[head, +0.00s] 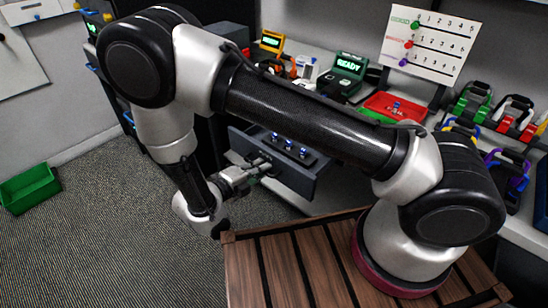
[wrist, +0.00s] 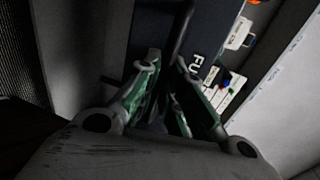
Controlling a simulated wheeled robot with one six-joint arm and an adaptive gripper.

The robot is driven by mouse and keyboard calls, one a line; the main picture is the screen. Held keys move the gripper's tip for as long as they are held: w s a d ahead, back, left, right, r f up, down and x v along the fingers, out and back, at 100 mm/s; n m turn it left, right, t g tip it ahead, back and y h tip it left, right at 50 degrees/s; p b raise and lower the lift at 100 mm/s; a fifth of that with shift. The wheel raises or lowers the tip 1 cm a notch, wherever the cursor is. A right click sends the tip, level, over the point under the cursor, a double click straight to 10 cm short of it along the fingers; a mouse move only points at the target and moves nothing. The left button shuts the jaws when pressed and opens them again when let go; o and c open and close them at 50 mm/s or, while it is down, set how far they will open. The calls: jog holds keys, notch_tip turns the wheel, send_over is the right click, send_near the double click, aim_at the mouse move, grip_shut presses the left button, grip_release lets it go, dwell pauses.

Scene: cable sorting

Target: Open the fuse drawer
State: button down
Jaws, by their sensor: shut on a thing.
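The fuse drawer (head: 297,181) is dark grey and stands pulled out from the cabinet below the counter. Several blue-topped fuses (head: 289,145) show in a black holder inside it. My gripper (head: 262,166) is at the drawer's front face, shut on its handle. In the wrist view, my gripper (wrist: 168,88) points at the dark drawer front (wrist: 205,42), where the letters "FU" show. The handle itself is mostly hidden between the fingers.
The counter above holds a device reading "READY" (head: 348,68), a red tray (head: 394,106) and a pegged board (head: 428,42). Coloured clamp-like items (head: 508,117) stand at the right. A green bin (head: 29,188) sits on the open carpet at left.

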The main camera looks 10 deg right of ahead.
jog(key=shift+f+v, duration=0.25)
jog(key=shift+v, duration=1)
jog(key=shift+f+v, duration=0.25)
jog(key=shift+v, duration=1)
jog(key=shift+a, duration=0.1)
jog(key=c, duration=1.8)
grip_release()
jog(key=v, duration=1.2)
